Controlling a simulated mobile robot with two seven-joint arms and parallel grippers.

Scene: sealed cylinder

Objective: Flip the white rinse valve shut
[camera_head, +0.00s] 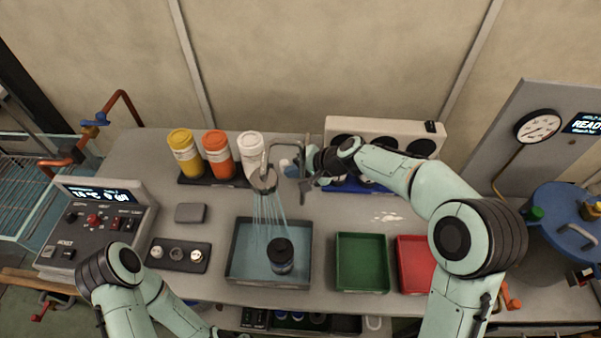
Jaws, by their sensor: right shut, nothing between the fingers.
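A grey rinse tap stands behind the basin, and its shower head (263,181) pours several streams of water down. A small pale piece (288,165) beside the tap pipe looks like the white rinse valve; my right gripper partly hides it and its position is unclear. My right gripper (304,180) is shut and empty, close to the tap pipe and valve; I cannot tell whether it touches them. Below the head, a black cylinder (281,254) stands in the grey-blue basin (235,272). My left arm is low at the left, its gripper out of view.
A green tray (362,262) and a red tray (414,262) lie right of the basin. A white rack (385,128) stands behind my right forearm. A control box (95,222) is at left.

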